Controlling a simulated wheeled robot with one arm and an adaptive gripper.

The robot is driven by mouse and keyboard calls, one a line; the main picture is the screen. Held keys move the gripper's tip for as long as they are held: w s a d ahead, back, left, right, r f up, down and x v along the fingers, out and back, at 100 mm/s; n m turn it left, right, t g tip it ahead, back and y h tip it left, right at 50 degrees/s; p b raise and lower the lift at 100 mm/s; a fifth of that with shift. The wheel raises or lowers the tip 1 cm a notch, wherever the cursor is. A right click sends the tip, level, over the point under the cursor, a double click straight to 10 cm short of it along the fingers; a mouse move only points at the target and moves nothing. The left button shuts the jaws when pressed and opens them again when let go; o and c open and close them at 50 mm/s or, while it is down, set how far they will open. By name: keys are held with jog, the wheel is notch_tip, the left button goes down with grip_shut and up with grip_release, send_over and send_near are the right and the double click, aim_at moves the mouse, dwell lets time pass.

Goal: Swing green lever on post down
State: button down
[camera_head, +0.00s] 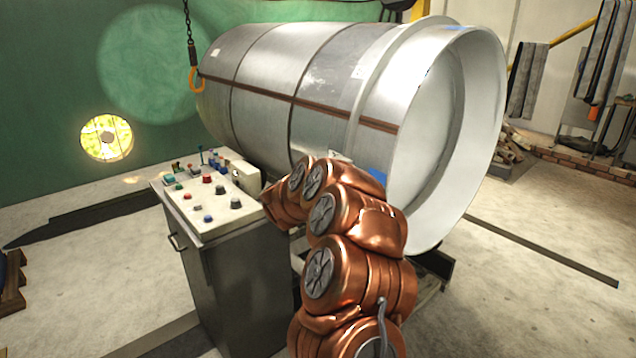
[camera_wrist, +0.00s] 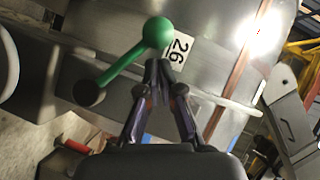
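The green lever (camera_wrist: 125,62) shows in the wrist view. Its round green knob (camera_wrist: 157,32) is at the top centre, and its arm slants down to a dark round pivot (camera_wrist: 88,93) at the left. My gripper (camera_wrist: 157,68) has its two fingertips together, with nothing visible between them. The tips appear just below the knob in the picture; I cannot tell whether they touch it. In the head view my copper arm hides the gripper, and I cannot make out the lever or its post.
A large metal drum (camera_head: 290,75) fills the middle of the head view, close beyond my arm. A control console (camera_head: 240,285) with several buttons stands left of my arm. A hook (camera_head: 195,80) hangs on a chain. Open floor (camera_head: 540,290) lies at the right.

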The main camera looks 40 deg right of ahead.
jog(key=shift+w+f, duration=0.4)
jog(key=shift+w, duration=0.05)
jog(key=shift+a+f, duration=0.1)
jog(key=shift+f, duration=0.05)
dwell(0.3)
jog(key=s+a+r, duration=0.4)
jog(key=a+r, duration=0.4)
jog(key=a, duration=0.1)
jog(key=shift+s+r+b, duration=0.25)
jog(key=shift+r+b, duration=0.05)
jog(key=shift+b, duration=0.1)
dwell(0.6)
